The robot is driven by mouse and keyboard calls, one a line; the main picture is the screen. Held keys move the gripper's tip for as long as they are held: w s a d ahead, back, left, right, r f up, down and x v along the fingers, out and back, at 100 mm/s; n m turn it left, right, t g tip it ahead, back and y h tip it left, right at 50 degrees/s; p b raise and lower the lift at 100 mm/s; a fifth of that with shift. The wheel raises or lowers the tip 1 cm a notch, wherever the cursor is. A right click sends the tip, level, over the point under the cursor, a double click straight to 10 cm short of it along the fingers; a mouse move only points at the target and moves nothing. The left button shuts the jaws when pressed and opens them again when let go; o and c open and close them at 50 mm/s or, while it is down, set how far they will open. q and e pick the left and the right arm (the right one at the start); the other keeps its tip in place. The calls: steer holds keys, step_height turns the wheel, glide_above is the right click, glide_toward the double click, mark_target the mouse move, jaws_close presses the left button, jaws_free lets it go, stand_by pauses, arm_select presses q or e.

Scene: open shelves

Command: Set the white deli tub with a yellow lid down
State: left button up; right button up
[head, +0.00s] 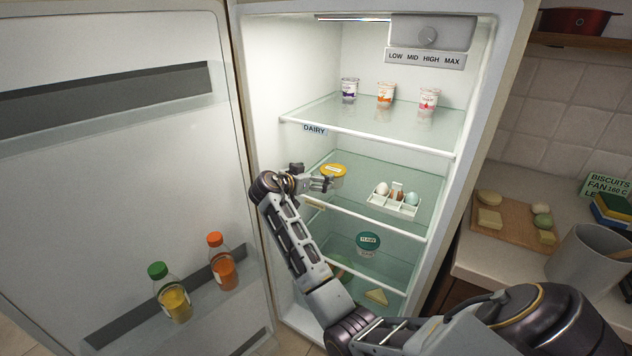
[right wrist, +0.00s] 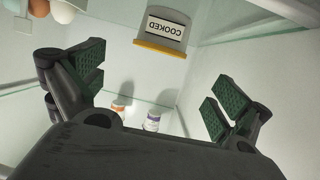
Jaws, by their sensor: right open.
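The white deli tub with a yellow lid (head: 333,171) stands on the fridge's middle glass shelf (head: 362,177), left of the egg tray. In the right wrist view the tub (right wrist: 166,27) shows upside down with a COOKED label, its yellow lid edge lowest in the picture. My right gripper (head: 327,184) is beside the tub at its near side. In the right wrist view its two fingers (right wrist: 155,92) are wide apart with nothing between them, and the tub appears beyond them. My left gripper is not in view.
A white egg tray (head: 393,203) stands to the right on that shelf. Several yogurt cups (head: 386,95) stand on the DAIRY shelf above. A green-lidded tub (head: 368,241) is below. The open door at left holds bottles (head: 222,264). Glass behind the egg tray is clear.

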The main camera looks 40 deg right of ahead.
steer(key=shift+a+f, duration=0.15)
steer(key=shift+f, duration=0.35)
steer(key=s+a+f+n+t+y, duration=0.1)
steer(key=s+a+f+n+y, duration=0.3)
steer(key=f, duration=0.6)
steer(key=s+a+f+n+t+y, duration=0.1)
steer(key=s+a+f+n+y, duration=0.25)
steer(key=a+f, duration=0.45)
steer(key=s+a+f+n+t+y, duration=0.1)
steer(key=s+a+f+n+y, duration=0.3)
steer(key=f, duration=0.8)
steer(key=s+a+f+n+g+y, duration=0.1)
steer(key=s+a+f+n+g, duration=0.1)
steer(key=s+f, duration=1.1)
steer(key=s+a+f+n+g+y, duration=0.1)
steer(key=s+a+f+n+g, duration=0.2)
steer(key=s+f, duration=1)
steer(key=shift+s+a+f+g+y, duration=0.35)
steer(key=shift+s+a, duration=0.1)
steer(key=shift+a, duration=0.75)
